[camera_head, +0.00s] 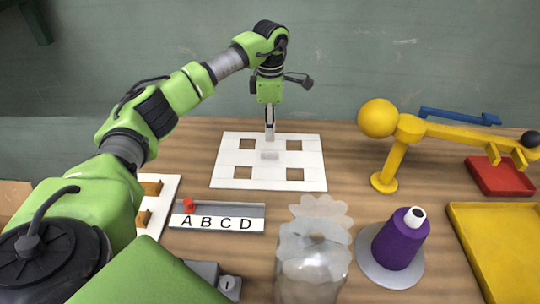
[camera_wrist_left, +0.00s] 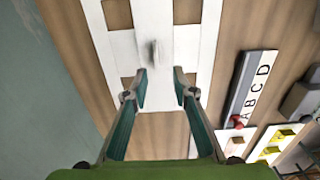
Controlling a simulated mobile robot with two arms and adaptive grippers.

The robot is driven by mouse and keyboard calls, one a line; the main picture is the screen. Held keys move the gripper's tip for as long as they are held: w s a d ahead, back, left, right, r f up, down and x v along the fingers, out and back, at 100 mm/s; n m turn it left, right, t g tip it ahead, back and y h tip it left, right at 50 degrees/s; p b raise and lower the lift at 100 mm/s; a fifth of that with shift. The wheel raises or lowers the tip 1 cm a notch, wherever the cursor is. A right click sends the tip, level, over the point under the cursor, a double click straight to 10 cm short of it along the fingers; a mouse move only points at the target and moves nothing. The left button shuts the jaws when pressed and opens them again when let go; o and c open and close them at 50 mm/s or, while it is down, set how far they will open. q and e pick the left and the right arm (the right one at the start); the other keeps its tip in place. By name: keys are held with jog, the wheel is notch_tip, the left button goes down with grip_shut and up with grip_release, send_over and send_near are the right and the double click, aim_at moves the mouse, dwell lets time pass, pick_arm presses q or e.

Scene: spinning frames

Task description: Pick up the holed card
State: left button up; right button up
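The holed card (camera_head: 268,181) is a white sheet with several square holes, lying flat at the back middle of the table. My left gripper (camera_head: 270,134) points down over the card, above and slightly behind the tab in the head view. My right gripper is not in view.
A grey rack lettered A B C D (camera_head: 217,224) with a red piece lies in front of the card. A clear jar (camera_head: 312,268), a purple cone (camera_head: 400,240) on a grey disc, a yellow stand (camera_head: 384,181), a red tray (camera_head: 500,176) and a yellow tray (camera_head: 505,245) stand right.

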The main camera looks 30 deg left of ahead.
aim_at(270, 152)
pick_arm(q)
notch_tip(270, 152, down, 4)
jog(key=shift+w+a+r, duration=0.1)
jog(key=shift+w+r, duration=0.05)
jog(key=shift+r, duration=0.05)
jog(key=shift+f+p, duration=0.35)
jog(key=shift+f, duration=0.2)
jog(key=f, duration=0.3)
jog(key=shift+w+a+f+p, duration=0.2)
jog(key=shift+f+p, duration=0.1)
jog(key=shift+p, duration=0.1)
jog(key=shift+f, duration=0.3)
grip_shut()
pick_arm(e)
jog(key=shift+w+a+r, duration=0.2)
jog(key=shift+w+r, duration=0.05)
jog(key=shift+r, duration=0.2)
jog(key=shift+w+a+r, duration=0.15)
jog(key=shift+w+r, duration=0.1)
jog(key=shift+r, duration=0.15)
